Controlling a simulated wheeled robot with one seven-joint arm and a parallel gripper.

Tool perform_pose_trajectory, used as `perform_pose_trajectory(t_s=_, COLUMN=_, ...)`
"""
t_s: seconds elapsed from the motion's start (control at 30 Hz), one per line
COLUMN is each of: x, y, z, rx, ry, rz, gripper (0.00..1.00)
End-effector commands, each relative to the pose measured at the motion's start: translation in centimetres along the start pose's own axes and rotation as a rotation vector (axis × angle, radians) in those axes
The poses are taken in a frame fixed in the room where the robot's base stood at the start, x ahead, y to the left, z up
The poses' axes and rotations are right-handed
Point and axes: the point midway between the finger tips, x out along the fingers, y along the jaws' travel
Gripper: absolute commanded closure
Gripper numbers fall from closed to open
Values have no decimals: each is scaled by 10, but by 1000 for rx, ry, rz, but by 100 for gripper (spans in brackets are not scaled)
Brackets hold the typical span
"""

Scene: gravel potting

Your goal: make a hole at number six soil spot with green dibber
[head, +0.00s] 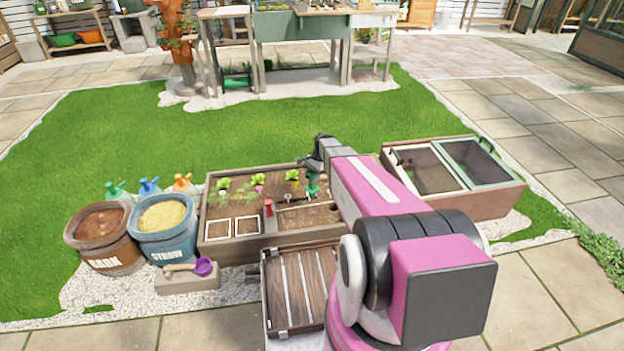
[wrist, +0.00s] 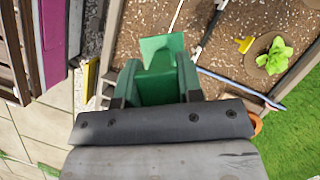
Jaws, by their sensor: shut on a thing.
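My gripper (head: 314,170) is over the right part of the wooden planter bed (head: 222,253). It is shut on the green dibber (head: 313,184), which is also between the fingers in the wrist view (wrist: 155,82). The dibber's lower end is hidden in both views, so I cannot tell whether it touches the soil. The brown soil (wrist: 225,50) shows beyond the dibber in the wrist view. No spot number is readable, so I cannot tell which spot is number six.
A red-handled tool (head: 268,207) stands at the bed's front, near two white-framed squares (head: 218,229). Lettuce plants (head: 260,178) grow at the back. A cold frame (head: 480,207) is at right; bark (head: 103,245) and straw (head: 165,232) tubs are at left.

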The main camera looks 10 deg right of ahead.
Motion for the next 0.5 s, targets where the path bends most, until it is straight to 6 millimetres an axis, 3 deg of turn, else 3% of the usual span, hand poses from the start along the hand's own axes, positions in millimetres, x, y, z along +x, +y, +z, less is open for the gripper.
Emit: perform_pose_trajectory(t_s=0.5, x=27, y=-1, z=-12, rx=10, ry=0, rz=-3, gripper=87)
